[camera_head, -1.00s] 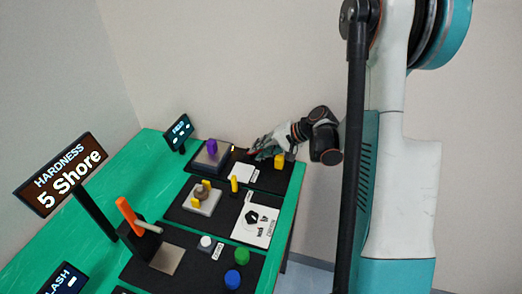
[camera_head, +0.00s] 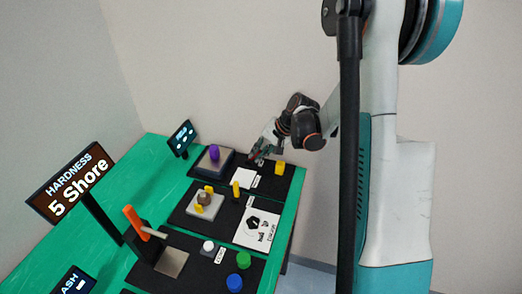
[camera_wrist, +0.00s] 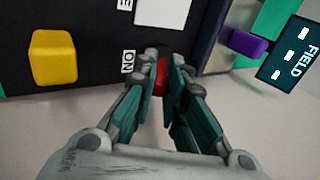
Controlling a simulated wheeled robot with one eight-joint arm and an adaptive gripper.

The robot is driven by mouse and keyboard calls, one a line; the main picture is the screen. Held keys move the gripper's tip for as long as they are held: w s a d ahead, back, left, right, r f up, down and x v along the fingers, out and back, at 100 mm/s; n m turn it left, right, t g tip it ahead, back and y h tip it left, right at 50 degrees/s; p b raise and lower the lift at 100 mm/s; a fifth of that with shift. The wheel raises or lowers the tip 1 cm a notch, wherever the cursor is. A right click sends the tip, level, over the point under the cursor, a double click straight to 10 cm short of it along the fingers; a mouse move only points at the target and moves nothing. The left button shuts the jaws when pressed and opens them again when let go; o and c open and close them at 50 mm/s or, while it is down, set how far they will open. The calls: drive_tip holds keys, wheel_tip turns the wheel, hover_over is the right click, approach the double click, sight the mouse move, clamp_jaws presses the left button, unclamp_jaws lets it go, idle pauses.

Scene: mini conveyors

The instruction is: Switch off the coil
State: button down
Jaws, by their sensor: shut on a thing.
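The station at the back has a dark board (camera_head: 282,185) with a white plate (camera_head: 243,177) on it. My gripper (camera_head: 257,156) is over this board, tilted down, at its far edge. In the wrist view my gripper (camera_wrist: 161,62) is shut on a small red switch piece (camera_wrist: 160,78), mostly hidden between the fingers. A label reading "ON" (camera_wrist: 128,62) is just left of the fingertips. A purple block (camera_head: 214,153) stands on a dark base at the board's left end. Behind it is a small screen (camera_head: 182,138), which reads "FIELD" in the wrist view (camera_wrist: 292,52).
A yellow block (camera_head: 280,168) stands right of my gripper, close by; it also shows in the wrist view (camera_wrist: 52,57). Nearer stations hold more yellow pieces, an orange-handled lever (camera_head: 136,220), and green (camera_head: 243,260) and blue (camera_head: 234,282) buttons. A wall is behind.

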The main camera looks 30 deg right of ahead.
drive_tip(key=g+h, duration=0.1)
drive_tip(key=w+a+r+g+h+p, duration=0.1)
drive_tip(key=shift+w+a+h, duration=0.2)
drive_tip(key=shift+h, duration=0.1)
drive_tip(key=shift+w+a+g+h+p, duration=0.25)
drive_tip(key=shift+g+h, duration=0.25)
drive_tip(key=shift+g, duration=0.15)
drive_tip(key=shift+w+a+g+h+p, duration=0.25)
drive_tip(key=shift+g+h, duration=0.25)
drive_tip(key=shift+g, duration=0.15)
drive_tip(key=c, duration=1.9)
unclamp_jaws()
drive_tip(key=shift+r, duration=0.1)
wheel_tip(320, 180, up, 12)
drive_tip(key=shift+w+a+f, duration=0.1)
